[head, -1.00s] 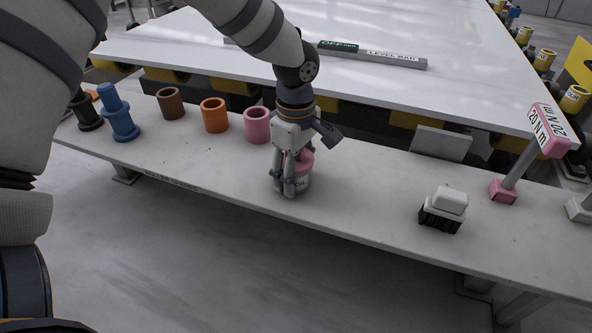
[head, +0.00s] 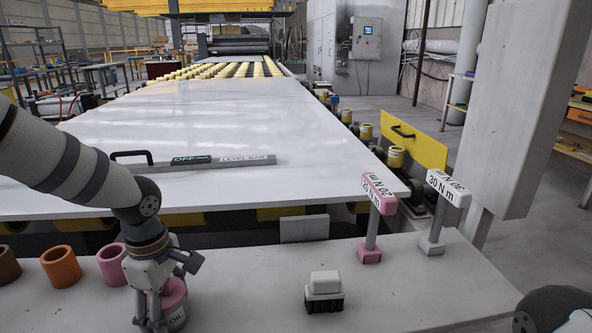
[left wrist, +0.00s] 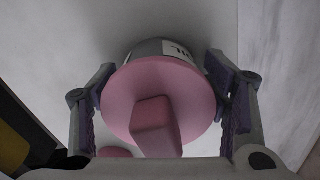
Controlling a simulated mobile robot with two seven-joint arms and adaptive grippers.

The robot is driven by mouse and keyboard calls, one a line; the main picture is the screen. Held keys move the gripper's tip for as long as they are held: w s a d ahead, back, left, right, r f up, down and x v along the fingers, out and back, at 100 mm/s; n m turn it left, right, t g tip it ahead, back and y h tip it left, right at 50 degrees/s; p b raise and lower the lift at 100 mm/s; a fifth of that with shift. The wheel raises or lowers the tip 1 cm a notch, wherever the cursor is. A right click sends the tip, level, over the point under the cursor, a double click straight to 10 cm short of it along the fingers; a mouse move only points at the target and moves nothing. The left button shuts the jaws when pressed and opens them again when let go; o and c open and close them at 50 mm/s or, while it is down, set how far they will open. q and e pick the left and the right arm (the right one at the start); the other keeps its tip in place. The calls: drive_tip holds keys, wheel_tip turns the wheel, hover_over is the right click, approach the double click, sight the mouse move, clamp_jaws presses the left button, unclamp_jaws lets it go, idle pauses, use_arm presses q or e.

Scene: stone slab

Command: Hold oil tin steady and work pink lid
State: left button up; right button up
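The oil tin (head: 177,316) is a small grey can with an "OIL" label, upright on the bench near the front, at the lower left of the head view. Its pink lid (head: 173,290) is on top; in the left wrist view the lid (left wrist: 188,88) is a round disc with a block-shaped knob (left wrist: 155,128). My left gripper (head: 153,322) comes down over the tin from above. In the left wrist view its two fingers (left wrist: 160,75) stand either side of the tin, tips closed on its body below the lid. My right gripper's fingers are not visible.
Brown, orange and pink cups (head: 110,264) stand left of the tin. A black-and-white brush-like block (head: 324,292) and two torque tools, pink-based (head: 371,225) and white-based (head: 436,220), stand right. Bench between tin and block is clear.

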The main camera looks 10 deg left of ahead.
use_arm(q)
drive_tip(key=shift+r, duration=0.1)
wheel_tip(320, 180, up, 12)
drive_tip(key=shift+f, duration=0.1)
idle(0.4)
